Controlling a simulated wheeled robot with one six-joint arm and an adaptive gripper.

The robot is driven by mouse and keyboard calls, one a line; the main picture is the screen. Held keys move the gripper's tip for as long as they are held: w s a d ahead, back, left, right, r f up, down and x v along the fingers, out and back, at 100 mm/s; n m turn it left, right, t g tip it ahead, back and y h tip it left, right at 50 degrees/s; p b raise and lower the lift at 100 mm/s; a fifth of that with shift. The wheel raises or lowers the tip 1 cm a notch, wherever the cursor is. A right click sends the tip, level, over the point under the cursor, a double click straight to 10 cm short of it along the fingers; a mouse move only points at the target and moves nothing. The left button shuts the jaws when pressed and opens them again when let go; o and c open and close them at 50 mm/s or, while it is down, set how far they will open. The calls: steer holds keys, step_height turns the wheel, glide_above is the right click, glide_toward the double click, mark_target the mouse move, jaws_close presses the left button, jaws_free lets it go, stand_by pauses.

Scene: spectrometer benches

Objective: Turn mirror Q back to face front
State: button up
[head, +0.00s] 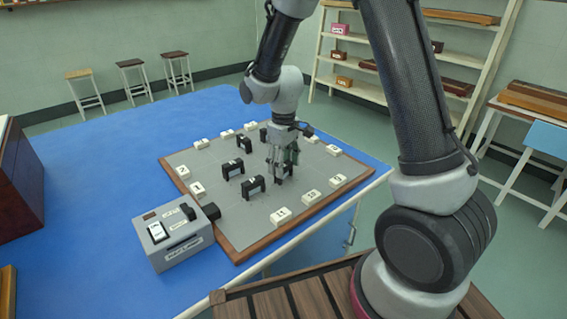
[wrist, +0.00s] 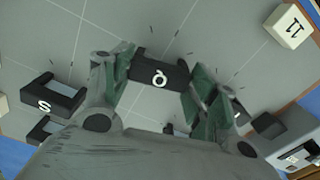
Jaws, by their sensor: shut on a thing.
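Mirror Q (wrist: 160,72) is a black block with a white letter Q on top, which reads turned over in the wrist view. My gripper (wrist: 158,84) has its green-padded fingers on both sides of it, shut on it. In the head view my gripper (head: 284,158) points down at the right part of the grey board, and a dark block at its fingertips (head: 285,172) is partly covered by the fingers. I cannot tell from these views which way the mirror's face points.
Other black mirrors stand close by, such as one left of my gripper (head: 253,187) and mirror S (wrist: 52,97). A grey switch box (head: 172,239) stands at the board's front left corner.

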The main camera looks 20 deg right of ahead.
steer(key=shift+m, duration=1.2)
steer(key=o, duration=1)
step_height(320, 180, up, 12)
steer(key=shift+r, duration=0.1)
steer(key=s+d+r+m+t, duration=0.1)
steer(key=s+d+r, duration=0.2)
steer(key=s+d, duration=0.2)
steer(key=s+d+r+m+t, duration=0.2)
steer(key=s+d+r, duration=0.2)
steer(key=s, duration=0.7)
steer(key=s+d+r+m+t, duration=0.1)
steer(key=s+d+r, duration=0.3)
steer(key=s+d, duration=0.2)
steer(key=shift+s+d+r+m, duration=0.15)
steer(key=shift+s+m, duration=0.25)
steer(key=shift+s, duration=0.65)
